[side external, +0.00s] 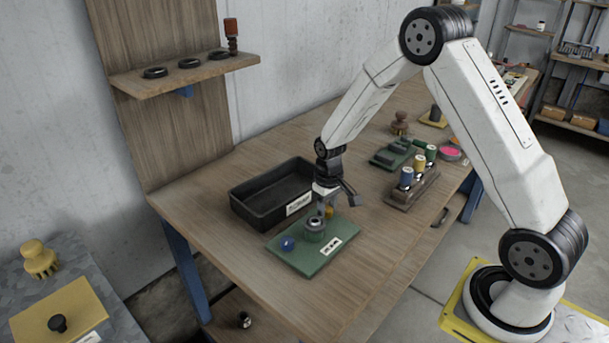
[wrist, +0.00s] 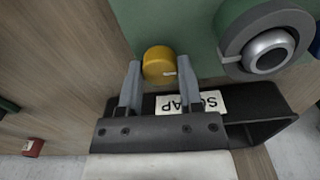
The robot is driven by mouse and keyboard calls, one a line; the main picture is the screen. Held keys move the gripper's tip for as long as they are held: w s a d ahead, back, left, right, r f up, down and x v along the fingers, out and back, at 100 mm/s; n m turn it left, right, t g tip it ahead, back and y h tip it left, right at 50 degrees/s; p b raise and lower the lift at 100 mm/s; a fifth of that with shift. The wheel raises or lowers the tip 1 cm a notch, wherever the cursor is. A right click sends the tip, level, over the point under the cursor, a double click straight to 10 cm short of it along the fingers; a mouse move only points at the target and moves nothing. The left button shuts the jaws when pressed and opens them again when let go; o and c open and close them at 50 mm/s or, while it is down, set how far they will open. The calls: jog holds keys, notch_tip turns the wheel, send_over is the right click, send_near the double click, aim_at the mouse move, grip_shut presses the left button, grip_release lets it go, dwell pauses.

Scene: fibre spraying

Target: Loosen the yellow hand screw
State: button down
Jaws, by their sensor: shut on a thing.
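The yellow hand screw (wrist: 159,62) sits between my two fingertips in the wrist view. My gripper (wrist: 158,78) is shut on it. In the side external view the yellow hand screw (side external: 329,212) shows only in part behind my gripper (side external: 323,203). It is at the far side of a round metal fixture (side external: 315,234) with a shiny centre, which also shows in the wrist view (wrist: 268,42). The fixture stands on a green plate (side external: 300,262). A blue knob (side external: 287,243) is on the near left side of the fixture.
A black scrap tray (side external: 248,205) stands close behind the green plate. The wooden table (side external: 350,290) is clear in front of the plate.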

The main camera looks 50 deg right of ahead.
aim_at(327, 209)
jog(key=n, duration=0.3)
jog(key=shift+n, duration=2.1)
jog(key=shift+r, duration=0.1)
jog(key=shift+c, duration=1.3)
grip_release()
jog(key=shift+r, duration=0.1)
jog(key=shift+r, duration=3.75)
jog(key=shift+a, duration=0.1)
